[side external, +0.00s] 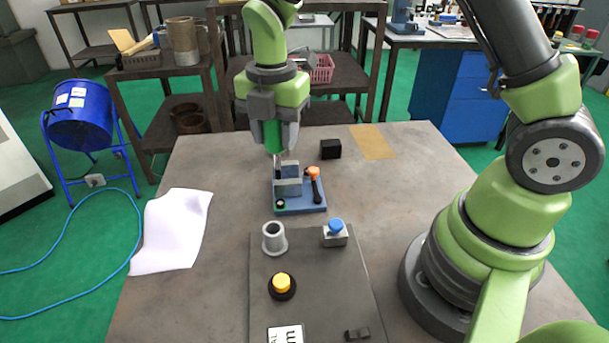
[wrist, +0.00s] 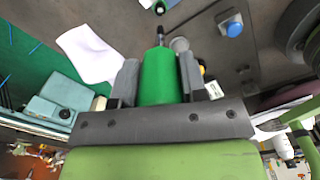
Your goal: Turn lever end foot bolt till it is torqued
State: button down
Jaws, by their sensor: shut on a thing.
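My gripper (side external: 275,150) points down over the clamp fixture and is shut on a green-handled driver (wrist: 160,78). The driver's thin dark shaft (wrist: 160,35) points away from the jaws; in the side view its lower end is beside or behind the grey block (side external: 289,182). The fixture's blue base (side external: 312,207) lies on the table, with an orange-topped lever (side external: 314,174) at its right. I cannot make out the foot bolt or any contact.
A dark board (side external: 315,275) in front carries a grey cylinder (side external: 273,238), a blue-knobbed block (side external: 335,234) and a yellow button (side external: 282,284). White paper (side external: 172,230) lies left. A black block (side external: 330,149) stands behind the fixture. The table's right side holds my base.

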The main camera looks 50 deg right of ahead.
dwell(0.4)
jog(key=w+d+f+m, duration=0.1)
jog(key=d+f, duration=0.4)
jog(key=d, duration=0.5)
jog(key=shift+w+d+m, duration=0.3)
jog(key=shift+d+m, duration=0.05)
jog(key=shift+m, duration=0.05)
jog(key=shift+f, duration=0.8)
dwell(0.7)
jog(key=c, duration=1.3)
grip_release()
grip_shut()
jog(key=m, duration=0.3)
jog(key=shift+m, duration=0.3)
